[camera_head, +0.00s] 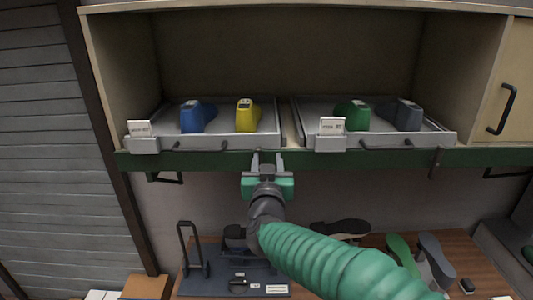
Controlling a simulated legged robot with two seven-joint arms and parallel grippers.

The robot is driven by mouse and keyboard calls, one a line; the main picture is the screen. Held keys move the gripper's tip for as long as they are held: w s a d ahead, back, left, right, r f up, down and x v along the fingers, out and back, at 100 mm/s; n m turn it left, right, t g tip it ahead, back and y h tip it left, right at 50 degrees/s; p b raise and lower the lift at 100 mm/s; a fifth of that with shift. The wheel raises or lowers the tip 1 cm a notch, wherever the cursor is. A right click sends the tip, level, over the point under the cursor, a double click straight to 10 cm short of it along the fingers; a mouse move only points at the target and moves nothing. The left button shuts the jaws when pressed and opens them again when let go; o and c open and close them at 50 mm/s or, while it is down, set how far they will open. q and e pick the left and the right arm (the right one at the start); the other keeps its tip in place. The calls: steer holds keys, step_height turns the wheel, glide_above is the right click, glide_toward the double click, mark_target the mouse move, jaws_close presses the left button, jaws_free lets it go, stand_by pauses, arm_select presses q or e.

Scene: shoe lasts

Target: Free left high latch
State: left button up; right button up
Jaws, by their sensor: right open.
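My right gripper (267,161) is open. Its two fingers point up at the green front rail (340,159) of the high shelf, near the right end of the left tray (218,141). I cannot make out a latch at the left tray; the gripper covers that part of the rail, and contact is not clear. A dark latch (435,163) hangs over the rail at the right tray (385,141). The left tray holds a blue shoe last (193,118) and a yellow one (246,116). My left gripper is not in view.
The right tray holds a green last (355,115) and a dark grey one (404,115). A wooden bench (330,287) below carries a black stand (232,284) and soles (400,250). A cabinet door with a black handle (503,109) is at the right.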

steer(key=shift+a, duration=1)
steer(key=shift+w+f, duration=0.1)
steer(key=c, duration=0.7)
steer(key=shift+d, duration=0.1)
jaws_close()
steer(key=shift+f, duration=0.1)
